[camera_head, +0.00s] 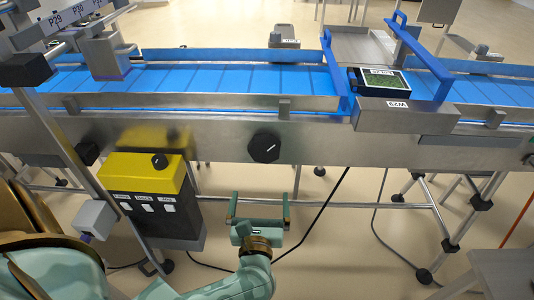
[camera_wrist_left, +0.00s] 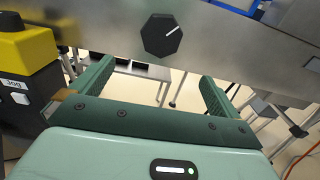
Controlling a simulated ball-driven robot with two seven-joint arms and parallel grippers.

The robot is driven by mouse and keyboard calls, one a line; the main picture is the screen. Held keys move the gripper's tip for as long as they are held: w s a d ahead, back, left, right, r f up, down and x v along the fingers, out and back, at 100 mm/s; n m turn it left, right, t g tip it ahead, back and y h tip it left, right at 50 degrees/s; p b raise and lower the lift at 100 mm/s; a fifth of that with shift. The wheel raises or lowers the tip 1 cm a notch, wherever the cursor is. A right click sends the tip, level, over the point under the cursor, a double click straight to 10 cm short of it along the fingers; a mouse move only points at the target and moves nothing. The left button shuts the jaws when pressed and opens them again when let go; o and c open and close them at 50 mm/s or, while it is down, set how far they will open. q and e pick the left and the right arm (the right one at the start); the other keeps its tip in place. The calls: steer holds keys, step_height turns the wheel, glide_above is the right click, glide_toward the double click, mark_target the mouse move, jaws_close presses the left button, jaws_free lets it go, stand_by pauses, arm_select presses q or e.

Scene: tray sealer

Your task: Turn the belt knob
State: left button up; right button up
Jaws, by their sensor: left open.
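The belt knob (camera_head: 264,147) is a black, many-sided dial with a white pointer line, on the metal side of the conveyor. In the left wrist view the knob (camera_wrist_left: 161,34) shows ahead of the fingers, its line pointing up and to the right. My left gripper (camera_head: 258,197) is below the knob in the head view, apart from it. Its two green fingers are wide open and empty; they also show in the left wrist view (camera_wrist_left: 156,85). My right gripper is not seen.
A yellow-topped control box (camera_head: 146,170) with its own small black knob and labelled switches hangs left of the gripper. The blue belt (camera_head: 200,80) runs above. Black cables hang right of the gripper.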

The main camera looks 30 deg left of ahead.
mark_target(264, 155)
arm_select(q)
steer(key=b+x, duration=0.2)
steer(key=x, duration=1.2)
steer(key=shift+w+f, duration=0.2)
steer(key=shift+w, duration=0.25)
steer(key=shift+w+a, duration=0.35)
steer(key=shift+w, duration=0.2)
steer(key=shift+r, duration=0.1)
steer(key=c, duration=0.8)
